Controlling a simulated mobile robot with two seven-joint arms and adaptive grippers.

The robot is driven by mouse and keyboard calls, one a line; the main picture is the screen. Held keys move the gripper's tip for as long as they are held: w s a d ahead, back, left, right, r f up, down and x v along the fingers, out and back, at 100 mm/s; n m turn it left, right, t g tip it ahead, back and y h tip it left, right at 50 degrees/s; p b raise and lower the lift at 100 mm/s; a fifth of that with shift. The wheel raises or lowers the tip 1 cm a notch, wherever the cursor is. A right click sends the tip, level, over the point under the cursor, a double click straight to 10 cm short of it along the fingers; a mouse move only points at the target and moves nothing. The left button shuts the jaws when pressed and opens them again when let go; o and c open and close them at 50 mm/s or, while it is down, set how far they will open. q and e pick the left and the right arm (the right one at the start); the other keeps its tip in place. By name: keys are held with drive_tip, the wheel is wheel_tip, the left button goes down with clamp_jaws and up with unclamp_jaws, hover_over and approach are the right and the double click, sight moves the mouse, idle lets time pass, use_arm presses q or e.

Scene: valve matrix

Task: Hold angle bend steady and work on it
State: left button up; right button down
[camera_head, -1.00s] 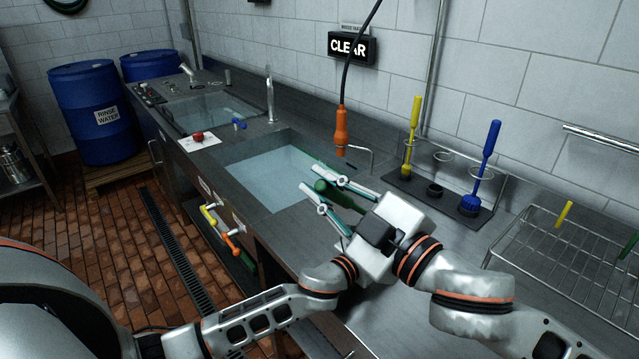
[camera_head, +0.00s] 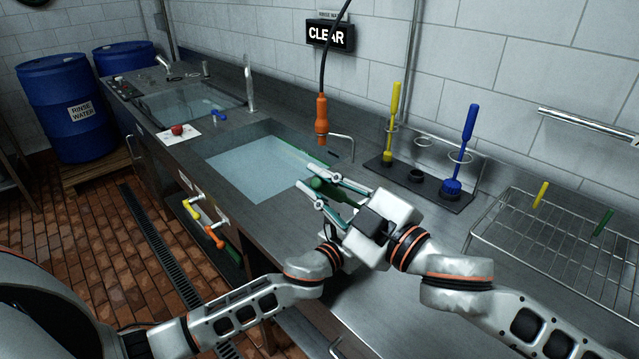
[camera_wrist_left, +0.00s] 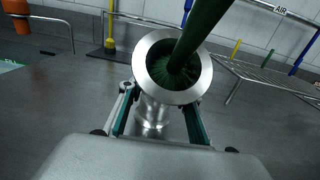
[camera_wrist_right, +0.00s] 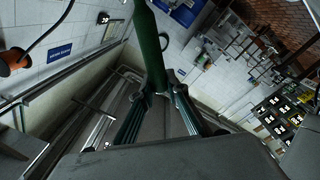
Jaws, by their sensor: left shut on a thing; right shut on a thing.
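In the left wrist view, the metal angle bend (camera_wrist_left: 150,116) sits between the fingers of my left gripper (camera_wrist_left: 157,102), its round flanged mouth facing the camera. A dark green brush (camera_wrist_left: 203,28) runs into that mouth; its far end is hidden inside. My right gripper (camera_head: 318,190) is shut on the green brush (camera_head: 331,188) above the counter, at the right edge of the sink. The right wrist view also shows the brush handle (camera_wrist_right: 149,45) rising between the fingers. In the head view the left gripper and the bend are hidden behind the right gripper.
A water-filled sink (camera_head: 262,168) lies left of the grippers. A holder (camera_head: 418,182) with a yellow brush (camera_head: 394,115) and a blue brush (camera_head: 463,145) stands against the wall. A wire rack (camera_head: 545,240) is at right. An orange tool (camera_head: 321,115) hangs on a cable under the CLEAR sign (camera_head: 331,35).

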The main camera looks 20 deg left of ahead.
drive_tip(key=s+r, duration=0.1)
drive_tip(key=r, duration=0.1)
drive_tip(key=s+a+r, duration=0.1)
drive_tip(key=s+r, duration=0.1)
drive_tip(key=shift+s+a, duration=0.15)
drive_tip(key=shift+s, duration=0.1)
drive_tip(key=shift+w+f, duration=0.1)
drive_tip(key=shift+f, duration=0.05)
drive_tip(key=shift+w+d+f, duration=0.25)
drive_tip(key=shift+w+f, duration=0.4)
drive_tip(key=shift+f, duration=0.05)
drive_tip(key=shift+w+d+f, duration=0.3)
drive_tip(key=shift+w+f, duration=0.4)
drive_tip(key=shift+f, duration=0.05)
drive_tip(key=shift+w+d+f, duration=0.25)
drive_tip(key=shift+w+f, duration=0.4)
drive_tip(key=shift+f, duration=0.05)
drive_tip(key=s+a+r, duration=0.1)
drive_tip(key=s+r, duration=0.3)
drive_tip(key=shift+a+r, duration=0.25)
drive_tip(key=shift+a, duration=0.05)
drive_tip(key=shift+s, duration=0.1)
drive_tip(key=s+a+r, duration=0.1)
drive_tip(key=s+r, duration=0.4)
drive_tip(key=shift+a, duration=0.4)
